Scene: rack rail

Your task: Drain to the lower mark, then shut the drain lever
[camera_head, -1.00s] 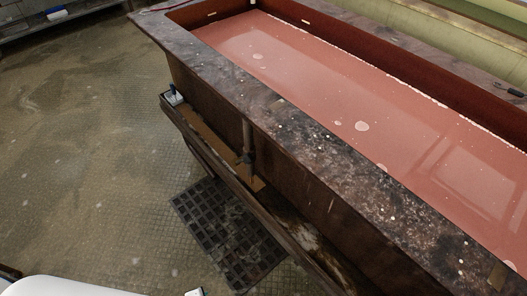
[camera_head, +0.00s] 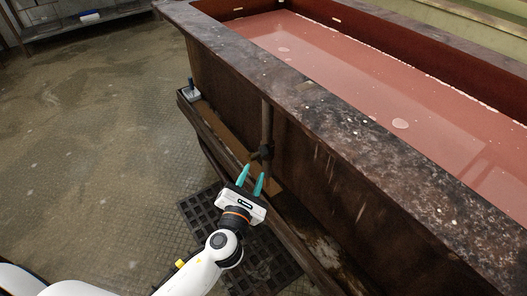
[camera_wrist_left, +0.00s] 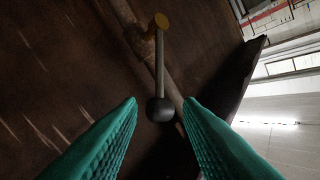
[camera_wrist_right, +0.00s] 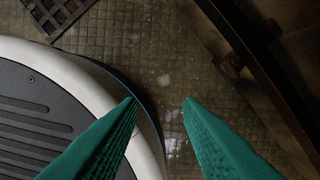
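The long dark tank (camera_head: 344,171) holds pinkish-red liquid (camera_head: 340,75). A vertical drain pipe (camera_head: 267,118) runs down its near side to a small dark valve and lever (camera_head: 265,152). In the left wrist view the drain lever (camera_wrist_left: 159,65) is a thin rod ending in a dark ball knob (camera_wrist_left: 160,110). My left gripper (camera_head: 254,173) is open just in front of it; the knob appears between the fingertips, with no grip seen. My right gripper (camera_wrist_right: 160,101) is open and empty above the floor. The lower mark cannot be made out clearly.
A narrow ledge (camera_head: 215,135) runs along the tank's near side, with a small white-and-blue item (camera_head: 193,90) at its far end. A dark floor grate (camera_head: 200,212) lies below. Small pale tags (camera_head: 309,20) show on the tank's far inner wall. The left floor is open.

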